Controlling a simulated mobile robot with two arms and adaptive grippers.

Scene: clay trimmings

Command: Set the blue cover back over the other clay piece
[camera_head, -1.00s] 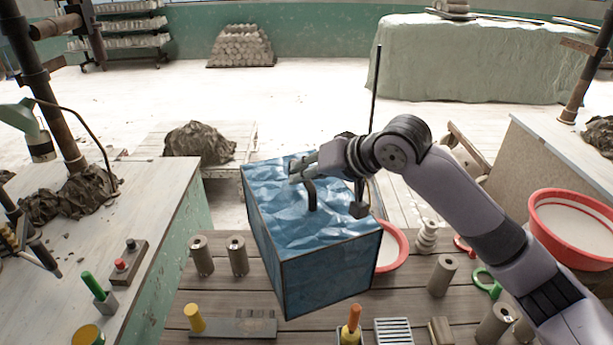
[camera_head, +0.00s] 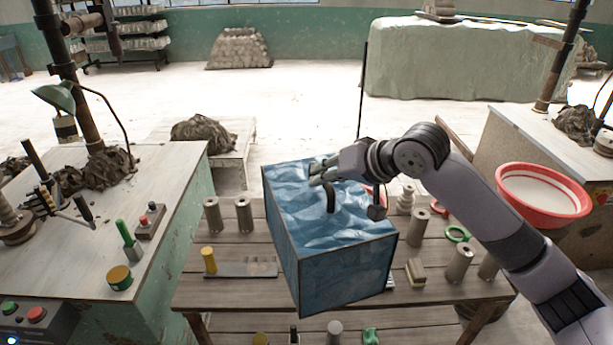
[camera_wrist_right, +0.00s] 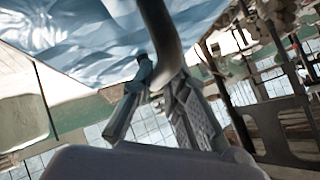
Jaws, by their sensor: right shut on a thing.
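The blue cover (camera_head: 345,270) is a box with a crinkled blue top and dark edges. It hangs tilted in front of the wooden table, one lower corner pointing down. My right gripper (camera_head: 324,172) is shut on its dark curved handle (camera_head: 331,198). The wrist view shows the fingers (camera_wrist_right: 158,92) closed around the handle (camera_wrist_right: 160,35), with the cover's top (camera_wrist_right: 90,35) beside it. My left gripper is not in view.
The wooden table (camera_head: 230,291) carries several grey cylinders, a yellow-handled tool (camera_head: 209,260), a green ring (camera_head: 457,233) and a sponge-like block (camera_head: 416,271). A red-rimmed basin (camera_head: 543,190) stands at right. Lumpy clay heaps lie on the left bench (camera_head: 165,180) and the pallet (camera_head: 228,165).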

